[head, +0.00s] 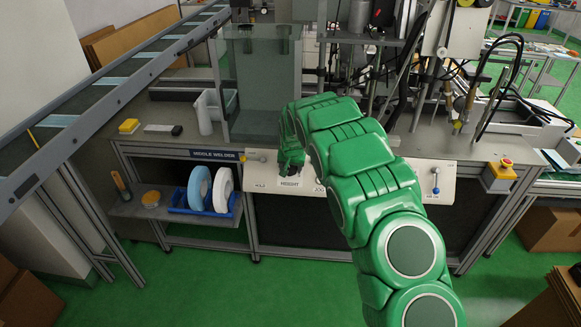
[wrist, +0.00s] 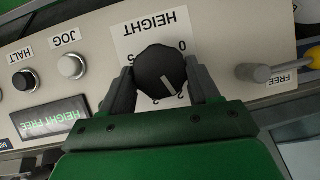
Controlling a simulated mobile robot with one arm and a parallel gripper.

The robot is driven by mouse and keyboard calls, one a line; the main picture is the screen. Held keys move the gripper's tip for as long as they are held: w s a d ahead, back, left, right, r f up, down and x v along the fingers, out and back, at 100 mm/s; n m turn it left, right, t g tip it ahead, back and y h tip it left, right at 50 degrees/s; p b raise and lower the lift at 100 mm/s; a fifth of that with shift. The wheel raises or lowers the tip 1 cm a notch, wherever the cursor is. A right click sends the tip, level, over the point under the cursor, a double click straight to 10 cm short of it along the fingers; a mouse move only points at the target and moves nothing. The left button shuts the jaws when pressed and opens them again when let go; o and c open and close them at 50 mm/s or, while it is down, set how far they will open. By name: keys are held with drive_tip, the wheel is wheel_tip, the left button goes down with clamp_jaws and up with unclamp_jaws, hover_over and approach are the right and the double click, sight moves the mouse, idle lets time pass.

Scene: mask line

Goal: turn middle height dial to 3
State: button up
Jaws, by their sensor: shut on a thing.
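The height dial (wrist: 158,70) is a black round knob under an upside-down HEIGHT label in the wrist view. Its white pointer line slants toward the lower right of the picture, near digits partly covered by my gripper; I cannot tell the exact number it meets. My gripper (wrist: 162,86) has a finger on each side of the knob and is shut on it. In the head view my gripper (head: 291,166) is at the panel (head: 258,187) of the middle welder, just above the HEIGHT label, and the dial is mostly hidden by it.
The wrist view shows a grey lever (wrist: 262,73) close to the right finger, two push buttons marked JOG (wrist: 72,66) and HALT (wrist: 25,80), and a display (wrist: 48,122) reading HEIGHT FREE. A clear guard (head: 255,85) stands behind the panel.

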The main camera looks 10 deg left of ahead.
drive_tip(key=m+y, duration=0.2)
drive_tip(key=m, duration=0.1)
drive_tip(key=shift+d+t, duration=0.15)
drive_tip(key=shift+t, duration=0.25)
drive_tip(key=shift+s+d+f+m+t+y, duration=0.1)
drive_tip(key=shift+m+t+y, duration=0.2)
drive_tip(key=shift+m, duration=0.6)
drive_tip(key=shift+d+f+m+t+y, duration=0.1)
drive_tip(key=shift+m+y, duration=0.3)
drive_tip(key=shift+m, duration=1)
drive_tip(key=o, duration=1.1)
drive_tip(key=shift+c, duration=0.2)
drive_tip(key=shift+s+r, duration=0.1)
drive_tip(key=v, duration=0.7)
drive_tip(key=shift+s+d, duration=0.25)
drive_tip(key=shift+d, duration=0.05)
drive_tip(key=shift+r, duration=0.1)
